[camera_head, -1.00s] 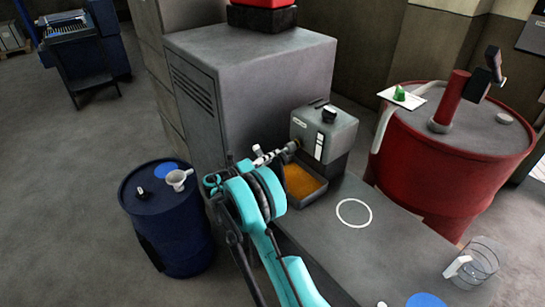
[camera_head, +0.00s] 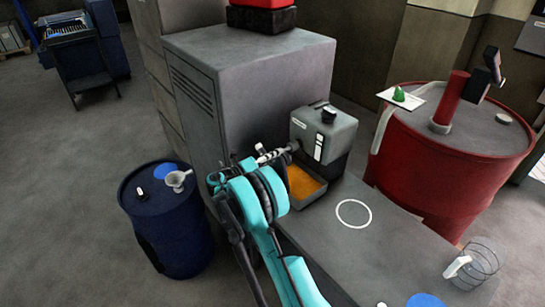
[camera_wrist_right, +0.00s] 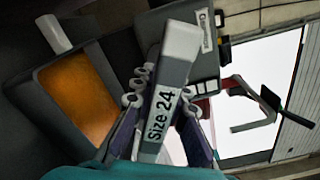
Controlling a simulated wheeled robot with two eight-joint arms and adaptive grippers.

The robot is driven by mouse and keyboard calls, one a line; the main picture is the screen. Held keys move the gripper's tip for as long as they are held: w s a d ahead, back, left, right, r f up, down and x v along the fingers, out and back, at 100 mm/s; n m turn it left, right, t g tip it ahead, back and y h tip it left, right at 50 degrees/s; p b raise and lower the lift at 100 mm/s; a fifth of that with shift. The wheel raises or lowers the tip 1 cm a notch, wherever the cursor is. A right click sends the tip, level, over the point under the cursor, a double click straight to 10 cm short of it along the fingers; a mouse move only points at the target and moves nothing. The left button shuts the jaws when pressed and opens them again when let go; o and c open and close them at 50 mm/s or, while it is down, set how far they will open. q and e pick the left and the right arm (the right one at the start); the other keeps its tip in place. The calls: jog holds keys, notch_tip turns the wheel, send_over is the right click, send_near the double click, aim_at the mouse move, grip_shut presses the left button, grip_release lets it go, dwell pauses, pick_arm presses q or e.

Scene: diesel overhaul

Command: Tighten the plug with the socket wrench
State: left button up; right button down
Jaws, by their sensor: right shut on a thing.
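The grey socket wrench, marked "Size 24" (camera_wrist_right: 160,120), lies between the fingers of my right gripper (camera_wrist_right: 160,105), which is shut on it. In the head view the metal wrench (camera_head: 268,156) reaches from my right gripper (camera_head: 242,168) toward the side of the grey unit (camera_head: 325,128). Its end meets a round fitting on that side, above the tray. The plug itself is hidden by the wrench end, so I cannot tell how it is seated. My left gripper is not in view.
An open tray of orange fluid (camera_head: 325,187) sits below the unit; it also shows in the wrist view (camera_wrist_right: 112,110). A blue drum (camera_head: 165,235) stands left, a red drum (camera_head: 455,175) right. The bench middle is clear.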

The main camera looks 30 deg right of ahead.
jog(key=m, duration=1.7)
jog(key=shift+d+m, duration=0.1)
jog(key=shift+m, duration=0.3)
jog(key=shift+n, duration=0.4)
jog(key=c, duration=2.1)
grip_release()
grip_shut()
